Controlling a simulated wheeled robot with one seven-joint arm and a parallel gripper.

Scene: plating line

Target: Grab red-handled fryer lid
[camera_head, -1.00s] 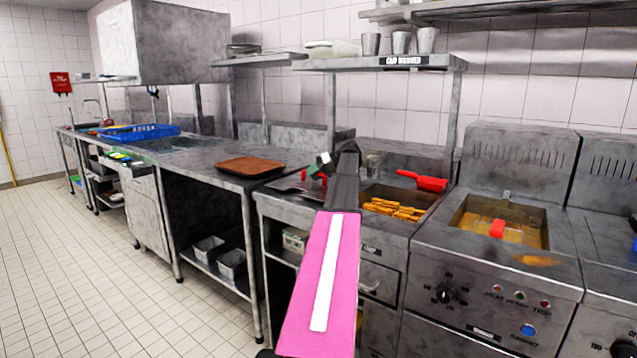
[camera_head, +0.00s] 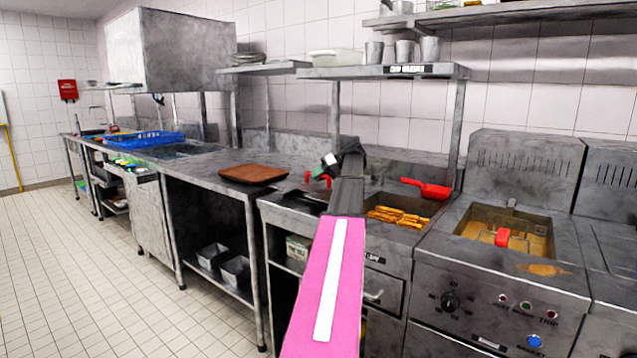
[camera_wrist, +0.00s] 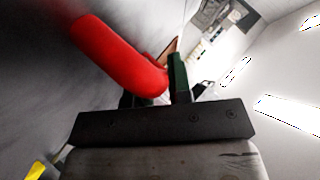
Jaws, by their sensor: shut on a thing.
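The red handle (camera_head: 317,178) of the lid shows just below and left of my gripper (camera_head: 329,164) in the head view. In the wrist view the same thick red handle (camera_wrist: 115,52) runs down into the jaws of my gripper (camera_wrist: 158,88), by the dark green finger. My gripper is shut on the handle. A dark flat part (camera_head: 306,198), apparently the lid, lies at the counter beneath the handle. My pink arm hides part of it, so I cannot tell whether it is raised.
A chip station with fries (camera_head: 398,216) and a red scoop (camera_head: 428,188) stands right of my arm. A brown board (camera_head: 253,174) lies on the left counter. A shelf (camera_head: 385,71) hangs above.

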